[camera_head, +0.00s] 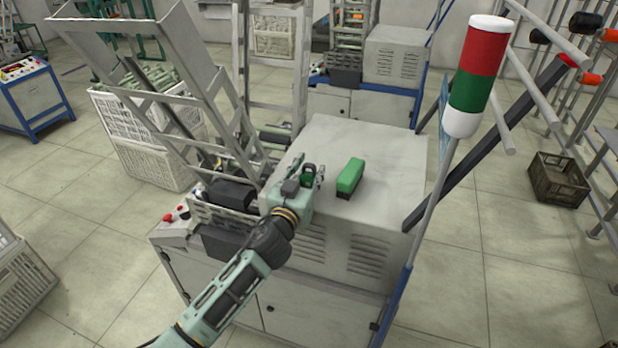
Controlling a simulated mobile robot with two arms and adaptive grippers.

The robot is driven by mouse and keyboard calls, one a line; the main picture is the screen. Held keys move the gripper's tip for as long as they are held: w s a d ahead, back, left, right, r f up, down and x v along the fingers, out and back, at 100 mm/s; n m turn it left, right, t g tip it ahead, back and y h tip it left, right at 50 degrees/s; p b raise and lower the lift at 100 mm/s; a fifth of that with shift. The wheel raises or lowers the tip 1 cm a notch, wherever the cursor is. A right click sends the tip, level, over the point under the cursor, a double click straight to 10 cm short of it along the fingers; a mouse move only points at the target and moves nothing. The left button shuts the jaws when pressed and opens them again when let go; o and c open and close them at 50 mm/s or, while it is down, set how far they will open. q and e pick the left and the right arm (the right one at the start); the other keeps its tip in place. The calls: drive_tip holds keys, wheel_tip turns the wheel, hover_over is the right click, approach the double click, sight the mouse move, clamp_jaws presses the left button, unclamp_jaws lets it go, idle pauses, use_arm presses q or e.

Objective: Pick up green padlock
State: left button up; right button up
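A small green padlock (308,179) with a dark shackle is on the top of the grey machine cabinet, near its left edge. My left arm reaches in from the bottom, and my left gripper (306,184) is right at the padlock, overlapping its near side in the camera_head view. Grey finger parts show on both sides of the padlock. The fingertips are too small and too covered to tell whether they touch it or are closed on it. My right gripper is not in view.
A green block-shaped object (351,176) lies on the cabinet top (385,160), just right of the padlock. A slanted metal frame (172,75) rises to the left. A red, green and white signal light (478,75) stands on a pole at the right. The back of the cabinet top is clear.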

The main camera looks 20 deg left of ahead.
use_arm(q)
clamp_jaws()
drive_tip(key=shift+r, duration=0.1)
